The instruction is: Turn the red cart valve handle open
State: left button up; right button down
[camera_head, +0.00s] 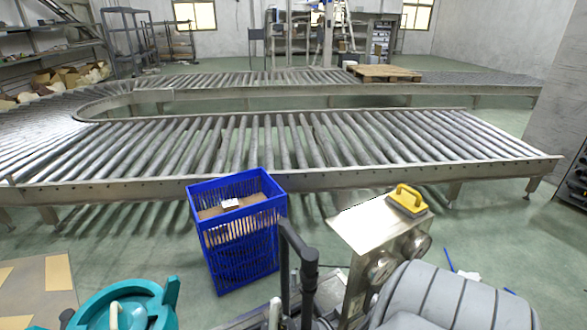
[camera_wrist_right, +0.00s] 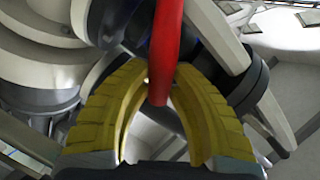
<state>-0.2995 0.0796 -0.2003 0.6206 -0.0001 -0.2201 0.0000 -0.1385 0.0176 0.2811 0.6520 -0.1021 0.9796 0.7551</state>
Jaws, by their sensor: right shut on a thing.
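The red valve handle (camera_wrist_right: 168,45) shows in the right wrist view as a smooth red bar coming down from the top edge, with a rounded lower end. My right gripper (camera_wrist_right: 160,78) has its two yellow ridged fingers closed around the lower part of the bar, near that end. The valve body and the handle's pivot are not clear in this view, so I cannot tell how far the handle is turned. The handle cannot be made out in the head view. My left gripper does not show in either view.
In the head view, a metal box (camera_head: 375,235) with round dials carries a yellow-handled block (camera_head: 407,200). A blue crate (camera_head: 238,240) stands to its left, and a teal object (camera_head: 120,308) sits at the lower left. A roller conveyor (camera_head: 290,145) crosses behind.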

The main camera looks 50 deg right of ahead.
jog(key=n, duration=0.1)
jog(key=n+h, duration=0.1)
jog(key=n, duration=0.1)
jog(key=a+r+n, duration=0.1)
jog(key=shift+w+n+h, duration=0.25)
jog(key=shift+n+h, duration=0.05)
jog(key=shift+h, duration=0.1)
jog(key=n, duration=0.1)
jog(key=a+n+h, duration=0.1)
jog(key=n, duration=0.3)
jog(key=shift+w+a+r+h, duration=0.2)
jog(key=shift+w+h, duration=0.05)
jog(key=shift+h, duration=0.05)
jog(key=shift+n, duration=0.3)
jog(key=c, duration=1.2)
grip_release()
jog(key=shift+s+a, duration=0.1)
jog(key=v, duration=1.1)
jog(key=shift+s+a, duration=0.2)
jog(key=shift+s, duration=0.15)
